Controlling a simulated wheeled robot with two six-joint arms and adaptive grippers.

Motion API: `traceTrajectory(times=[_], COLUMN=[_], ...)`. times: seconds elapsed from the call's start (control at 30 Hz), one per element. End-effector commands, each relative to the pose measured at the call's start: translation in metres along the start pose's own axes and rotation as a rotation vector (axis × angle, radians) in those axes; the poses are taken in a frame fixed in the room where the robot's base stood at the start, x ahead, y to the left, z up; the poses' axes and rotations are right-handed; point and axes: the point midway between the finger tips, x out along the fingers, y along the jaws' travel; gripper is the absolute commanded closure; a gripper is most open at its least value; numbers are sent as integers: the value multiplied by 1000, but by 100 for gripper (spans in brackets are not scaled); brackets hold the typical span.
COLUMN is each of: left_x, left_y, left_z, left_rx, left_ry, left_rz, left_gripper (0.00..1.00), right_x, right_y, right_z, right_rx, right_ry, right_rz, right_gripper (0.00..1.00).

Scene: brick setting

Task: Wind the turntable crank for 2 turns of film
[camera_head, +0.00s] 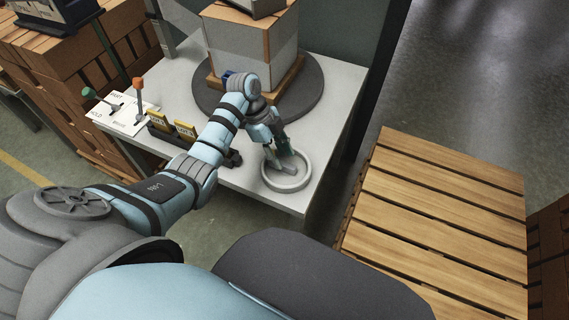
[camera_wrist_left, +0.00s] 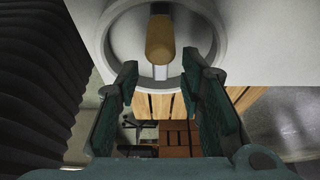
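The crank shows as a pale round dish-like wheel (camera_head: 287,183) at the front right corner of the white table. My left gripper (camera_head: 282,155) reaches down over it, and its fingers partly hide the inside of the wheel. In the left wrist view the ring (camera_wrist_left: 118,45) holds a tan handle (camera_wrist_left: 160,40). My left gripper there (camera_wrist_left: 160,82) is open, its two dark green fingers apart on either side of the handle's line, with nothing visibly gripped. The dark round turntable (camera_head: 312,98) carries a wrapped carton load (camera_head: 250,50) behind the arm. My right gripper is not in view.
A label panel with a green-knobbed lever (camera_head: 89,93) and an orange-knobbed lever (camera_head: 138,85) sits at the table's left. Yellow cards (camera_head: 185,129) stand in a dark holder beside my arm. A wooden pallet (camera_head: 440,210) lies to the right; stacked bricks (camera_head: 75,60) stand left.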

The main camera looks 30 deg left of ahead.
Motion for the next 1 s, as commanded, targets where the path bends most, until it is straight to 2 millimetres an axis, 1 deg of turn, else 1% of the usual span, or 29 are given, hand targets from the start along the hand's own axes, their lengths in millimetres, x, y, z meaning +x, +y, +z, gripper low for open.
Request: traceTrajectory(times=[0.03,0.1,0.17,0.27,0.47,0.6,0.67,0.7,1.0], left_x=[14,25,32,36,35,35,35,35,34], left_y=[0,0,0,0,0,0,0,0,0], left_z=[0,0,0,0,0,0,0,0,0], left_rx=[1,0,0,0,1,1,1,1,-14], left_ry=[2,1,1,0,0,0,0,0,0], left_rz=[1,1,1,0,-1,-1,-1,-1,-6], left_gripper=[65,65,65,65,65,87,97,100,100], right_x=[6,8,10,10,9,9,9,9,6], right_y=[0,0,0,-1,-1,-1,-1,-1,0], right_z=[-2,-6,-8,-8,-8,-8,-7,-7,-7], right_rx=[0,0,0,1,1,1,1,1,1], right_ry=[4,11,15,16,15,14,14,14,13], right_rz=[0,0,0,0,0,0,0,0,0], right_gripper=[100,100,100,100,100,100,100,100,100])
